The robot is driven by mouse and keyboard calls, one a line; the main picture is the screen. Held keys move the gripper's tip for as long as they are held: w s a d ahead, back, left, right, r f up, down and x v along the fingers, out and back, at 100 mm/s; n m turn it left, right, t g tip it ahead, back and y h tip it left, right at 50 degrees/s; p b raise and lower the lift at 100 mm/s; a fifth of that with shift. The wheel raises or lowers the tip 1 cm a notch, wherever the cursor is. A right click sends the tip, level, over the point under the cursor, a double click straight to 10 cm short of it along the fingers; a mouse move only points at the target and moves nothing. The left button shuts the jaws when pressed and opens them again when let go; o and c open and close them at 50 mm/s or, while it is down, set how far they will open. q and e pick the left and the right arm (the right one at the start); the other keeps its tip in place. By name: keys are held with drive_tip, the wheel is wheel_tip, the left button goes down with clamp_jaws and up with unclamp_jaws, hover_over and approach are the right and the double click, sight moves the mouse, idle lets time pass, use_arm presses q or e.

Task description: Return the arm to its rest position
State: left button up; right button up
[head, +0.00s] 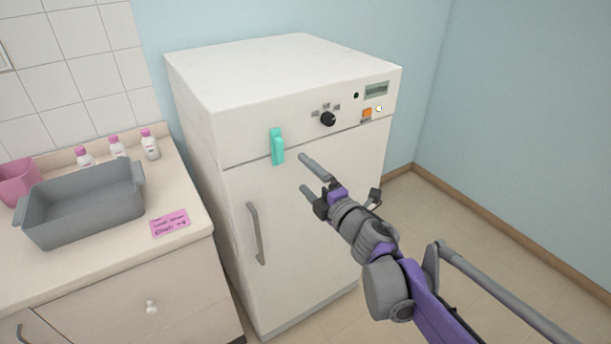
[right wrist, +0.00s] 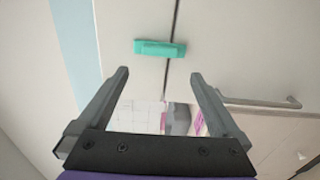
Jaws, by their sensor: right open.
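My right arm (head: 372,245) reaches in from the lower right in the head view. Its gripper (head: 304,175) is open and empty, in front of the white cabinet (head: 290,210) with the control panel. In the right wrist view the two fingers (right wrist: 160,80) stand wide apart with nothing between them. A teal piece (head: 277,147) sits on the cabinet front across the seam between panel and door, left of the gripper in the head view. It also shows beyond the fingertips in the right wrist view (right wrist: 160,48), apart from them. My left gripper is not in view.
The cabinet has a vertical door handle (head: 256,234) and a black knob (head: 328,118). On the counter (head: 125,246) at left stand a grey tub (head: 85,208), a pink container (head: 18,181) and several small bottles (head: 150,145), with a pink note (head: 170,223). The floor (head: 440,215) at right is clear.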

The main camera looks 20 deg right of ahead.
drive_tip(key=shift+s, duration=0.1)
drive_tip(key=s+d+f+m+g+h+p, duration=0.3)
drive_tip(key=s+f+m+g+h, duration=0.3)
drive_tip(key=s+m, duration=0.7)
drive_tip(key=s+a+f+m+g+y+p, duration=0.2)
drive_tip(key=s+a+f+m+g, duration=0.4)
drive_tip(key=s+a+f, duration=0.3)
drive_tip(key=s+f+m+y, duration=0.1)
drive_tip(key=s+f, duration=0.1)
drive_tip(key=s, duration=0.2)
drive_tip(key=shift+s+f, duration=0.25)
drive_tip(key=shift+s, duration=0.05)
